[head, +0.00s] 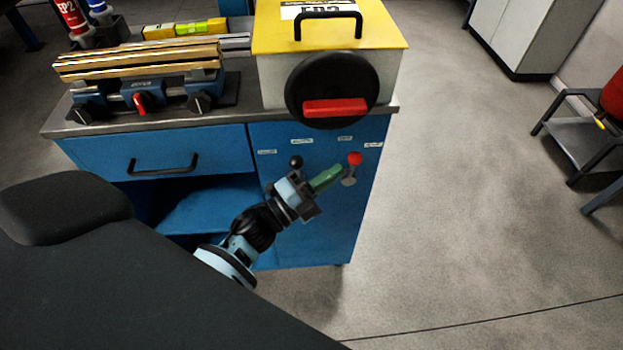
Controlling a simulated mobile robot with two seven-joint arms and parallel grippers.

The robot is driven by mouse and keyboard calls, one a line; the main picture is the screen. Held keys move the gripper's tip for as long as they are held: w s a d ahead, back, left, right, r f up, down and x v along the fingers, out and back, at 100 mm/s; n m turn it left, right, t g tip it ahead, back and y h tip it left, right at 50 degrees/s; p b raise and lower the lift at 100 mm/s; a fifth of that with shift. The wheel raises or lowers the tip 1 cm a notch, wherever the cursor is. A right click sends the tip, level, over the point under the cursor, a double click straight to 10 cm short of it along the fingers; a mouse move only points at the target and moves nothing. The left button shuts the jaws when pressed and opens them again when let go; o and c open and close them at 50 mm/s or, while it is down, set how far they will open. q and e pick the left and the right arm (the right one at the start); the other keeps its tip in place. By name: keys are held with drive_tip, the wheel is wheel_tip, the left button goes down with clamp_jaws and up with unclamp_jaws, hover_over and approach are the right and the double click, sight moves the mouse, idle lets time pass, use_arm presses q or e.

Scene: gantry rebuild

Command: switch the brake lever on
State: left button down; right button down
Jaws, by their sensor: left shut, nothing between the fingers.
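A lever with a red ball knob (355,158) stands on the blue cabinet front (340,225), with a grey base just below the knob. A second lever with a black ball knob (296,161) is to its left. The small labels (302,141) above them are too small to read, so I cannot tell which lever is the brake. My left gripper (338,172) has green fingers that are shut and empty. Its tips are just left of the red-knobbed lever; I cannot tell whether they touch it. My left gripper's wrist partly hides the black-knobbed lever's lower part. My right gripper is out of view.
A yellow-topped box (275,30) with a black disc and red handle (335,107) stands on the cabinet above the levers. A blue vise (150,92) and yellow level (185,29) are left. A stool (575,135) stands far right. The floor between is clear.

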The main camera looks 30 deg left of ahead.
sight(354, 166)
use_arm(q)
drive_tip(key=shift+x, duration=0.8)
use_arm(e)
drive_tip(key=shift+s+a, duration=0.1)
